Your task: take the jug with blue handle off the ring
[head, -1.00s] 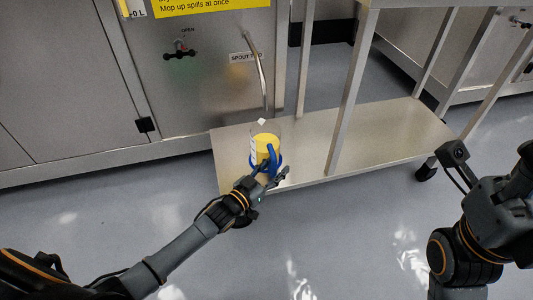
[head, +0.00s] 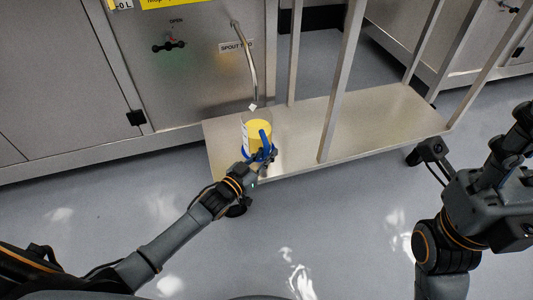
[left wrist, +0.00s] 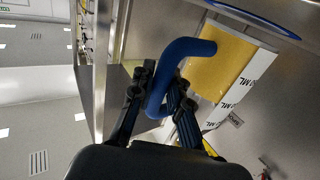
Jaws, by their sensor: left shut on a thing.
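A clear jug (head: 257,127) holding yellow liquid stands under the spout at the left end of the low shelf. It has a blue handle (head: 264,139) on the near side. My left gripper (head: 263,158) is at the handle. In the left wrist view its fingers (left wrist: 161,100) are shut on the blue handle (left wrist: 181,62), with the yellow liquid and white ML label (left wrist: 246,82) beyond.
The steel spout (head: 246,62) hangs down just above the jug. The low metal shelf (head: 375,125) is bare to the right, with upright legs (head: 342,85) rising from it. The steel cabinet (head: 190,90) stands behind; the grey floor in front is clear.

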